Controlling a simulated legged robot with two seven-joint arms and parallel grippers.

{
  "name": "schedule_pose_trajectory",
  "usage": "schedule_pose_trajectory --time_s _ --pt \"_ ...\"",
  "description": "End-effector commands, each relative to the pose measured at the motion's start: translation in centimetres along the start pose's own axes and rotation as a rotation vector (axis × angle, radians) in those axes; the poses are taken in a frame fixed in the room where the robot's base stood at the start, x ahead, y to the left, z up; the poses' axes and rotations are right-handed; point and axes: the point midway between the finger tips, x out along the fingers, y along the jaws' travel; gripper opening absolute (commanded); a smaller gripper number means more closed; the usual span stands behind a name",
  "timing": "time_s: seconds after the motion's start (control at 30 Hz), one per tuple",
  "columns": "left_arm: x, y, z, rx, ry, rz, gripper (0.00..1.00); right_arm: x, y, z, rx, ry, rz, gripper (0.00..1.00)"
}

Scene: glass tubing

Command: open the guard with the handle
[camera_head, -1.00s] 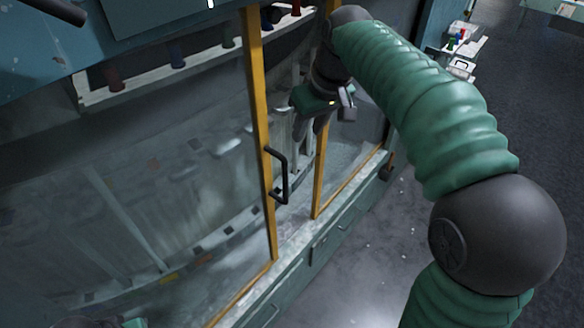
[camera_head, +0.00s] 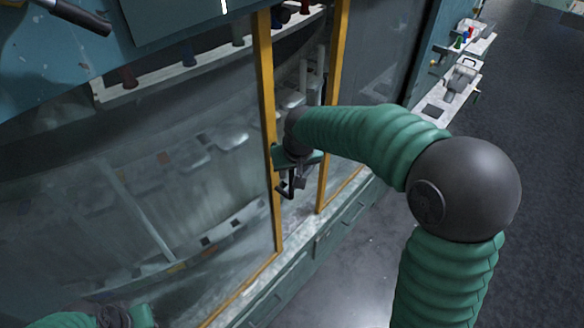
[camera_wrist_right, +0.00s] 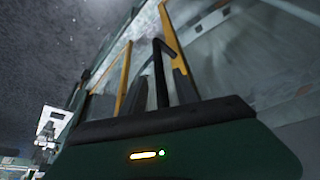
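The guard (camera_head: 150,210) is a large clear panel edged by a yellow upright (camera_head: 264,80); it also shows in the wrist view (camera_wrist_right: 245,50). Its black handle (camera_head: 283,188) is on that upright, partly hidden by my right gripper (camera_head: 292,182) in the head view. In the right wrist view the handle (camera_wrist_right: 158,70) stands between the two grey fingers of my right gripper (camera_wrist_right: 160,88). The fingers are apart, with gaps beside the bar, so it looks open around the handle. Part of my left gripper (camera_head: 125,316) shows at the bottom left edge; its fingers are not clear.
A second yellow upright (camera_head: 331,120) stands right of the guard's edge, with a gap between them. A shelf with coloured pegs (camera_head: 190,68) is behind the panel. A drawer front (camera_head: 320,240) runs below. The floor (camera_head: 350,280) at right is clear.

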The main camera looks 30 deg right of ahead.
Motion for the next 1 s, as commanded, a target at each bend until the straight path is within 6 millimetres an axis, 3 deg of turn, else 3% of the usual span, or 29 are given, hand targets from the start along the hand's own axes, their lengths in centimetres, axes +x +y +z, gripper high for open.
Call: schedule_pose_trajectory --time_s 0.13,0.37,0.63,1.0 --pt "-0.13 -0.01 -0.02 -0.001 0.000 0.000 0.00 1.03 0.07 -0.01 0.000 0.000 -0.001 0.36" --pt "-0.10 -0.01 -0.01 0.000 0.000 0.000 0.00 1.08 0.15 0.00 0.001 0.000 -0.001 0.35" --pt "-0.10 0.00 -0.01 0.000 0.000 0.000 0.00 1.07 0.16 -0.02 0.001 0.000 -0.001 0.00" --pt "-0.10 -0.01 -0.02 0.000 0.000 0.000 0.00 1.07 0.14 0.01 0.001 -0.001 -0.001 0.00"
